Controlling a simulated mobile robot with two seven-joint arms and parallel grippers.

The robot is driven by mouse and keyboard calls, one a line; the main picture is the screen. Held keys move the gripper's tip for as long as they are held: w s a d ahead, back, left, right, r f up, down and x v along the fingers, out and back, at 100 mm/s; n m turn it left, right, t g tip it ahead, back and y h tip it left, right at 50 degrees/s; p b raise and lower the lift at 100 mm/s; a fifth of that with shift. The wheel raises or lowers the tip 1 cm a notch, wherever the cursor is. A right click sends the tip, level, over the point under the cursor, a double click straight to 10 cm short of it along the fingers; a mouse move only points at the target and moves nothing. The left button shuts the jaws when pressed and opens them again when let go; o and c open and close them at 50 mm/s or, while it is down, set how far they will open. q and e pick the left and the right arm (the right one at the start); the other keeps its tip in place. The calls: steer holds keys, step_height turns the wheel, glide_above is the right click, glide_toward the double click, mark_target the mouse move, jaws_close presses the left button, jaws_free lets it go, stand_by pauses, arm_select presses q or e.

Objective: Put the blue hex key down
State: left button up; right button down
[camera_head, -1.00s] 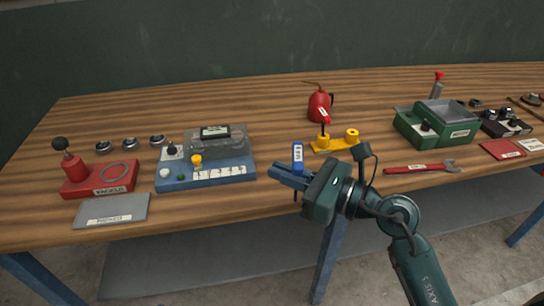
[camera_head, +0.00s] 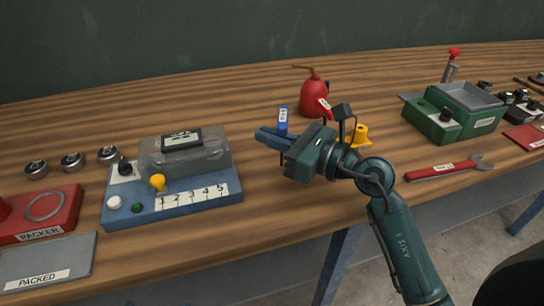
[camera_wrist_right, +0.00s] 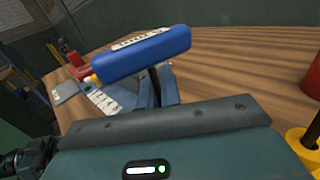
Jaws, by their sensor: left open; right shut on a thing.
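The blue hex key (camera_head: 283,117) has a blue handle with a white label and stands roughly upright in my right gripper (camera_head: 272,139). In the right wrist view its blue handle (camera_wrist_right: 142,55) lies across the picture, with the dark shaft running down between the fingers (camera_wrist_right: 160,88). My right gripper is shut on it over the middle of the wooden bench (camera_head: 255,185). Its clearance above the bench is hard to judge. My left gripper is not in view.
A blue numbered base (camera_head: 185,206) with a grey case stands left of the gripper. A red oil can (camera_head: 313,97) stands behind. A red wrench (camera_head: 443,171) and green box (camera_head: 450,120) are to the right. Bare bench lies between the blue base and my gripper.

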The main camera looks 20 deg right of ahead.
step_height(320, 180, down, 4)
steer(key=shift+r+b, duration=0.15)
steer(key=shift+b, duration=0.4)
steer(key=shift+f, duration=0.2)
steer(key=c, duration=1.6)
jaws_free()
arm_select(q)
steer(key=shift+s+a+r, duration=0.1)
steer(key=shift+a+r, duration=0.15)
steer(key=shift+a, duration=0.05)
